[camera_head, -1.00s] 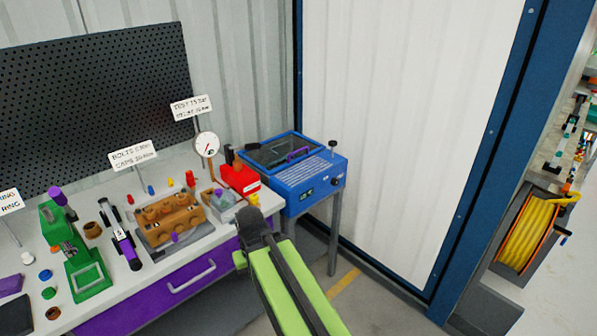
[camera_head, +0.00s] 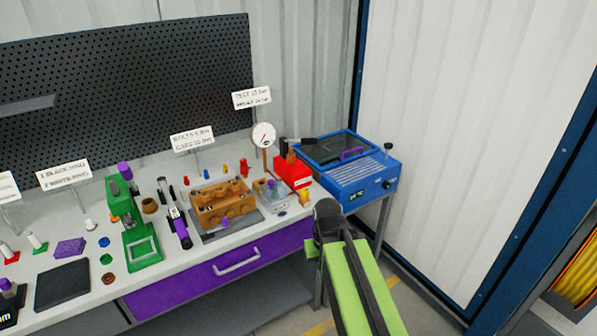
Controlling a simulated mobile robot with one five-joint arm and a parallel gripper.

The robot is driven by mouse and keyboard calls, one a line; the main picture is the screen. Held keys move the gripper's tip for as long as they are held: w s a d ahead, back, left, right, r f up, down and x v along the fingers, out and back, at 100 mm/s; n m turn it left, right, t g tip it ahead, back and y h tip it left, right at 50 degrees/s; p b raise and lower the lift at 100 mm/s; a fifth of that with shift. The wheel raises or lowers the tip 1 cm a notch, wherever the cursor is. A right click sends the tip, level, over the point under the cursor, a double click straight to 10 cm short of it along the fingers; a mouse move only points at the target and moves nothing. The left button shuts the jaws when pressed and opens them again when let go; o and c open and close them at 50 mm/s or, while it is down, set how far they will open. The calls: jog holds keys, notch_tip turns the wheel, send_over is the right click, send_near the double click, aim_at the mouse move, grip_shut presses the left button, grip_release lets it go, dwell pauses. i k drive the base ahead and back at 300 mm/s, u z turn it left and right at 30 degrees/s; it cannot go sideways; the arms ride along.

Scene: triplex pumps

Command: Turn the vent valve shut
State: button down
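The vent valve is too small to tell apart for certain. The red test pump (camera_head: 292,172) stands at the right end of the bench, with a dark lever on top and a round white gauge (camera_head: 263,136) on a post beside it. A pale block with a purple knob (camera_head: 272,186) sits just left of the pump, and a small yellow part (camera_head: 305,196) sits in front of it. My green arm reaches up from the bottom, and its dark end with my gripper (camera_head: 326,210) is in front of the bench's right end. The fingers cannot be made out.
A blue machine (camera_head: 352,172) stands right of the bench. An orange-brown pump block (camera_head: 222,204), a green press (camera_head: 135,225) and small parts occupy the bench (camera_head: 190,258). Signs stand behind them. Open floor lies right of my arm.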

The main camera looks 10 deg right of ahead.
aim_at(304, 193)
jog(key=z, duration=0.4)
jog(key=k, duration=0.1)
jog(key=u, duration=3.05)
jog(key=k, duration=1.15)
jog(key=z, duration=0.75)
jog(key=i, duration=1)
jog(key=u, duration=0.1)
